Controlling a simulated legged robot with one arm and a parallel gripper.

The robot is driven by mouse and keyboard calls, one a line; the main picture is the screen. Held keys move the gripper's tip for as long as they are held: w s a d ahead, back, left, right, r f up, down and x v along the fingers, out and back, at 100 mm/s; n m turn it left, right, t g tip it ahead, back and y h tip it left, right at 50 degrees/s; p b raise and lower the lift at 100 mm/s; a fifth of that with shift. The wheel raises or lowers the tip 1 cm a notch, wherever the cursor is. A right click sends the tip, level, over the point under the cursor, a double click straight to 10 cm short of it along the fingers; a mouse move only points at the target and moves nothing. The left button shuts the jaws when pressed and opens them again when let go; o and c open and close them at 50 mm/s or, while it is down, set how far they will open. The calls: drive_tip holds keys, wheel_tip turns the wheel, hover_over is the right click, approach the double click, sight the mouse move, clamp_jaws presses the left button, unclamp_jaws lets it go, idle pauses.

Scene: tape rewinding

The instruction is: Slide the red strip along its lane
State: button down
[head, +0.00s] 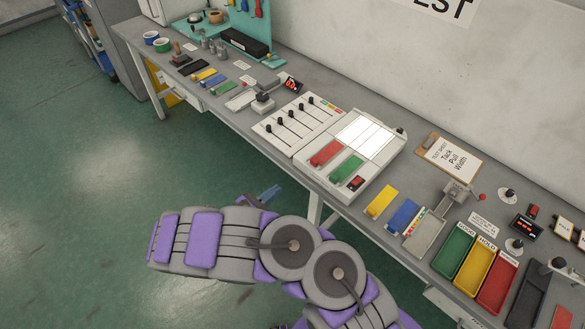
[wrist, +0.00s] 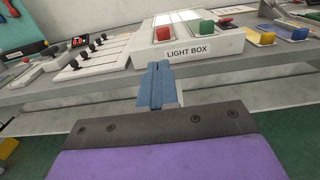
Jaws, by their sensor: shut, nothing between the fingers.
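The red strip (head: 326,152) lies flat on the front part of the white light box (head: 382,159), with a small red tab at its near end. In the wrist view the red strip's tab (wrist: 163,33) shows above the "LIGHT BOX" label, while most of its length is hard to make out. A lit white panel (head: 366,133) lies behind it. My gripper (head: 270,192) is in front of and below the bench edge, apart from the strip. In the wrist view its blue fingers (wrist: 158,68) are shut together and empty, pointing toward the light box front.
A green strip (head: 346,168) lies beside the red one, with a red switch (head: 355,183) to its right. A slider panel (head: 297,124) stands to the left. Yellow (head: 382,201) and blue (head: 404,215) pieces lie to the right. The floor before the bench is clear.

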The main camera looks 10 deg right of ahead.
drive_tip(key=b, duration=0.3)
approach(315, 159)
drive_tip(key=x, duration=0.2)
drive_tip(key=f+x, duration=0.1)
drive_tip(key=x, duration=0.1)
drive_tip(key=shift+w+a, duration=0.1)
drive_tip(key=shift+w, duration=0.05)
drive_tip(key=shift+x, duration=1)
drive_tip(key=shift+r, duration=0.1)
drive_tip(key=b+x, duration=0.2)
drive_tip(key=x, duration=0.5)
drive_tip(key=shift+b, duration=0.4)
drive_tip(key=shift+s+a, duration=0.25)
drive_tip(key=shift+a, duration=0.05)
